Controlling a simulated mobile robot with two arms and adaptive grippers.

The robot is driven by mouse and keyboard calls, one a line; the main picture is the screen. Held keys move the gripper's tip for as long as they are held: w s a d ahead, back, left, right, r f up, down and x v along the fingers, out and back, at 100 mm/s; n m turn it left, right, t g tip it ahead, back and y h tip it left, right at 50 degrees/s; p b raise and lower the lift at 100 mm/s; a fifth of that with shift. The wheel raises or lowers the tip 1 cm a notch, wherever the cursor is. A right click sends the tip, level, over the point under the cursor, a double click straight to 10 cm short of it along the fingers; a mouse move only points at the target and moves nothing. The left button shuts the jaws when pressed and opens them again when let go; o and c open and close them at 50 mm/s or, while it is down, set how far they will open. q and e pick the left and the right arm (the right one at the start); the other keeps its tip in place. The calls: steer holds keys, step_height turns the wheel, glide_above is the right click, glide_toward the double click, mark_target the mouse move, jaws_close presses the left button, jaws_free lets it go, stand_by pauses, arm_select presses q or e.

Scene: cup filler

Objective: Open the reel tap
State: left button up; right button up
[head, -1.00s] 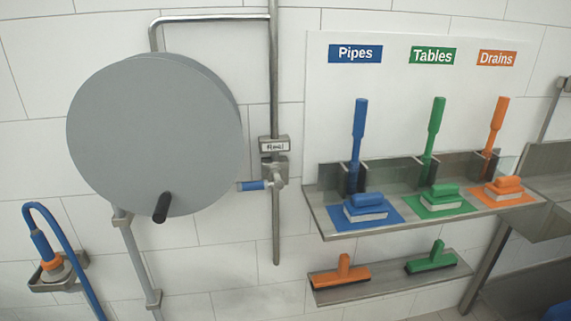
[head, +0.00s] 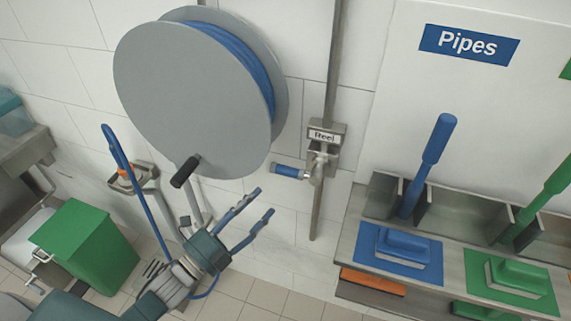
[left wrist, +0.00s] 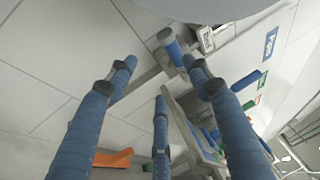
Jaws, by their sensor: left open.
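The reel tap (head: 318,163) sits on a vertical steel pipe, just under a small plate reading "Reel" (head: 322,136). Its blue handle (head: 286,170) points left, roughly level. The handle also shows in the left wrist view (left wrist: 172,47), beyond the fingertips, with the plate (left wrist: 206,38) beside it. My left gripper (head: 262,203) is open and empty, below and left of the handle in the head view, fingers spread and pointing up right. It looks apart from the handle. In the left wrist view my left gripper (left wrist: 160,75) shows three blue fingers. My right gripper is not in view.
A large grey hose reel (head: 185,90) with a black crank (head: 185,172) hangs left of the tap. Right of the pipe, a steel shelf (head: 350,262) holds blue and green brushes. A green bin (head: 88,245) stands on the floor at left.

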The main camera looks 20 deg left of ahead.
mark_target(287, 173)
arm_select(q)
steer(key=shift+m+h, duration=0.3)
steer(key=p+x, duration=0.1)
steer(key=x, duration=0.2)
steer(key=r+p+x, duration=0.1)
steer(key=x, duration=0.3)
steer(key=p+x, duration=0.1)
steer(key=x, duration=0.2)
steer(key=shift+s+d+r, duration=0.1)
steer(key=shift+d+r, duration=0.15)
steer(key=shift+r, duration=0.2)
steer(key=shift+w+d, duration=0.3)
steer(key=shift+w, duration=0.25)
jaws_close()
